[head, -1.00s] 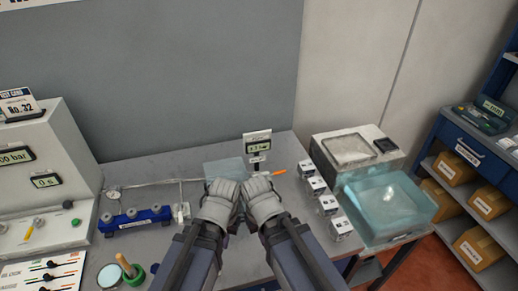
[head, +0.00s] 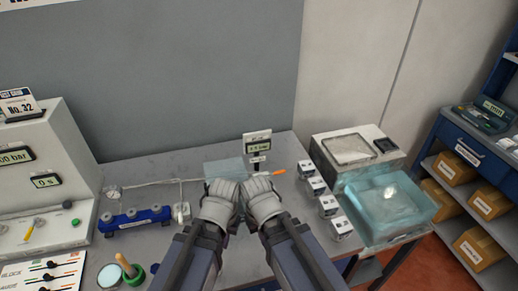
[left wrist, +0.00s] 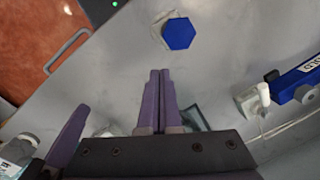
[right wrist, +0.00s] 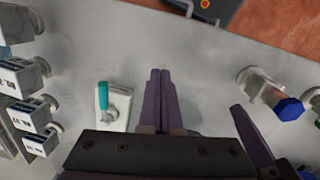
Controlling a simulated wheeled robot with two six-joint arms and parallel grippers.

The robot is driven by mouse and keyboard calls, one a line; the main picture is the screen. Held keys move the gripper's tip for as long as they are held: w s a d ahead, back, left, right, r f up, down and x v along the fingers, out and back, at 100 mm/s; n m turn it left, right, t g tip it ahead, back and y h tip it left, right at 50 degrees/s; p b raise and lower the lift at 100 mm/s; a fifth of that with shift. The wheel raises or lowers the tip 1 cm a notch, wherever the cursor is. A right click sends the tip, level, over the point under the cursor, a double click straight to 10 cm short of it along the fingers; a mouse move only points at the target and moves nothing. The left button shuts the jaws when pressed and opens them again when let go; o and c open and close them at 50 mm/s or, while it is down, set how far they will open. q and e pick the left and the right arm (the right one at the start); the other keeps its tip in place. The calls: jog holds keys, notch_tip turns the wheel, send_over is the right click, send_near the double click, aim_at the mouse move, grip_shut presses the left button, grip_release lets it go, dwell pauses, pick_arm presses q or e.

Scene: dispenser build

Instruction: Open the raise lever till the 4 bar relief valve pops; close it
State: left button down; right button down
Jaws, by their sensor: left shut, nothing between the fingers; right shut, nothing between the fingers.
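My left gripper (head: 222,188) and right gripper (head: 258,185) are side by side over the middle of the bench, hiding part of what lies beneath. The fingers of both are shut and empty in the left wrist view (left wrist: 160,72) and right wrist view (right wrist: 160,72). A lever with an orange handle (head: 279,172) shows just right of my right gripper. A white block with a teal lever (right wrist: 104,96) shows left of the fingers in the right wrist view. I cannot tell which is the raise lever. A small digital display (head: 258,146) stands behind the grippers; its digits are blurred.
Several small white blocks (head: 327,205) line the right edge near a clear water tank (head: 390,205). A blue hexagonal knob (left wrist: 179,33) is near my left gripper.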

aim_at(274, 174)
dwell(0.4)
